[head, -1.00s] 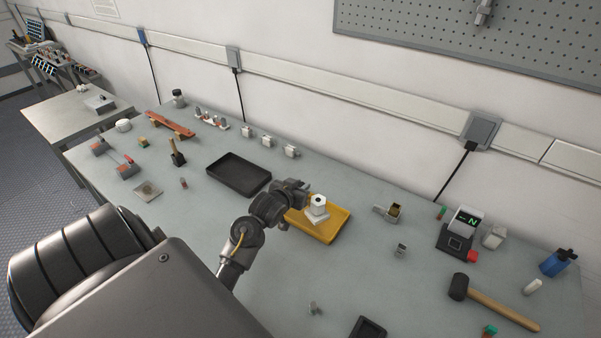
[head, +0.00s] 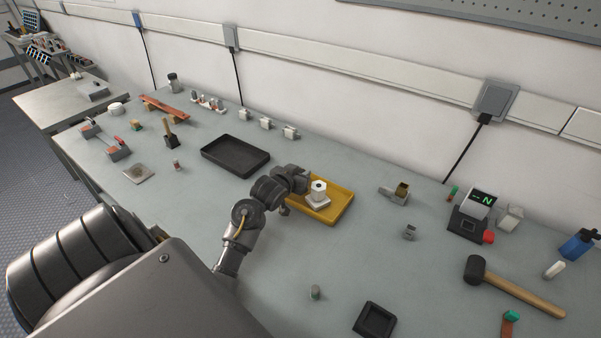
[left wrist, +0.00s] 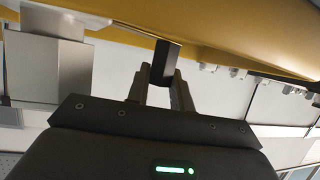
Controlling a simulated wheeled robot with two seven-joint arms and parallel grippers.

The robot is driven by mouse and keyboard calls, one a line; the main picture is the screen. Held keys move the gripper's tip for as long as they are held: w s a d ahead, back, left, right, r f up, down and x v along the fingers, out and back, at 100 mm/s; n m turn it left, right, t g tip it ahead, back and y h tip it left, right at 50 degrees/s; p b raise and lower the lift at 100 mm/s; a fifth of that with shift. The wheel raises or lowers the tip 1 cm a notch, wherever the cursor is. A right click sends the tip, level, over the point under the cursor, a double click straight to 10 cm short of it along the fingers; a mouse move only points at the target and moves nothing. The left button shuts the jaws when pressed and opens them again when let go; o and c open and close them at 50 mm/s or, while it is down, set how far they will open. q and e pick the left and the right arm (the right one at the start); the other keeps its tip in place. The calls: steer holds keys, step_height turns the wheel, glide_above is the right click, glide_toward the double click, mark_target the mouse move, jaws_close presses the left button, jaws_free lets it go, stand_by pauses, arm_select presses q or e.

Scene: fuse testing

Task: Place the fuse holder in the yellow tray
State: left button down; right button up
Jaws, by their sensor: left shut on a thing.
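The yellow tray (head: 343,209) lies on the workbench near its middle. A white block on a square base (head: 318,192), which looks like the fuse holder, shows over the tray floor; I cannot tell whether it rests there. My left gripper (head: 303,182) is at the tray's far left side, beside the white block, with its tips partly hidden. In the left wrist view, my fingers (left wrist: 163,82) are shut on a dark narrow piece (left wrist: 166,58) that overlaps the yellow tray edge (left wrist: 225,40). Pale block shapes (left wrist: 45,65) show at left there. My right gripper is not in view.
A black tray (head: 236,157) lies left of the yellow one. A metal block with a brass part (head: 396,194), a meter with a green display (head: 482,205) and a hammer (head: 515,288) lie to the right. The bench in front of the yellow tray is mostly clear.

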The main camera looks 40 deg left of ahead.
arm_select(q)
steer(key=shift+r, duration=0.15)
steer(key=c, duration=1.6)
jaws_free()
steer(key=shift+f, duration=0.25)
steer(key=shift+c, duration=0.2)
steer(key=o, duration=0.4)
steer(key=shift+r, duration=0.25)
steer(key=p+v, duration=0.1)
steer(key=v, duration=1.1)
steer(key=shift+f, duration=0.1)
